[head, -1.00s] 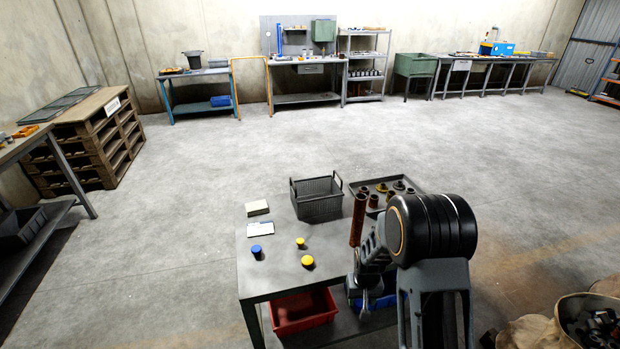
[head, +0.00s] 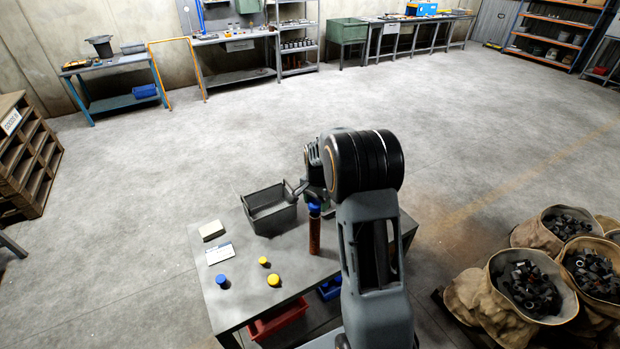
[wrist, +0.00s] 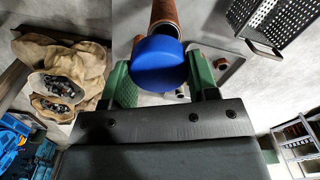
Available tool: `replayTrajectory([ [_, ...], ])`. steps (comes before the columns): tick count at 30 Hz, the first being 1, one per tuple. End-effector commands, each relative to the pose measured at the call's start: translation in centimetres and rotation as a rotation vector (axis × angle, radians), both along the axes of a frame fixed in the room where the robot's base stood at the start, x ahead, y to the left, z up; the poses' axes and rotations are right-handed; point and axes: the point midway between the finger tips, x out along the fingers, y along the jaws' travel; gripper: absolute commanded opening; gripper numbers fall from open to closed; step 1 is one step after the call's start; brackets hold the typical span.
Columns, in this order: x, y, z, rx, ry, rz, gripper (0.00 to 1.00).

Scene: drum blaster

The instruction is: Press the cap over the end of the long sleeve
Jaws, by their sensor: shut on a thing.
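The long copper-brown sleeve (head: 314,238) stands upright on the grey table (head: 236,305). A blue cap (head: 314,208) is at its top end in the head view. In the wrist view the same cap (wrist: 160,62) sits between the green fingers of my gripper (wrist: 160,78), which is shut on it. The sleeve (wrist: 168,14) shows just behind the cap. My arm hides most of the gripper in the head view.
A dark mesh basket (head: 270,222) stands close to the left of the sleeve. Another blue cap (head: 222,281) and two yellow caps (head: 263,260) (head: 273,281) lie on the table. Sacks of dark parts (head: 530,290) stand at the right. A red bin (head: 278,320) is under the table.

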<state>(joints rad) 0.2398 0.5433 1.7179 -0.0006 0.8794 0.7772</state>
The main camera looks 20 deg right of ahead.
Motion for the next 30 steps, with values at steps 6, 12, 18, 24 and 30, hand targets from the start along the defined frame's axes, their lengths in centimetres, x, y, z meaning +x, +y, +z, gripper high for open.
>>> replayTrajectory([
  [6, 0.4, -0.2, 1.7, 0.000, 0.000, -0.052, 0.32],
  [12, 0.5, 0.3, 1.0, 0.000, 0.001, -0.046, 0.32],
  [18, 0.5, 0.4, -0.4, 0.000, 0.001, -0.043, 0.32],
  [24, 0.5, 0.3, -2.2, 0.000, 0.001, -0.045, 0.32],
  [30, 0.4, 0.2, -3.5, 0.000, 0.001, -0.047, 0.32],
])
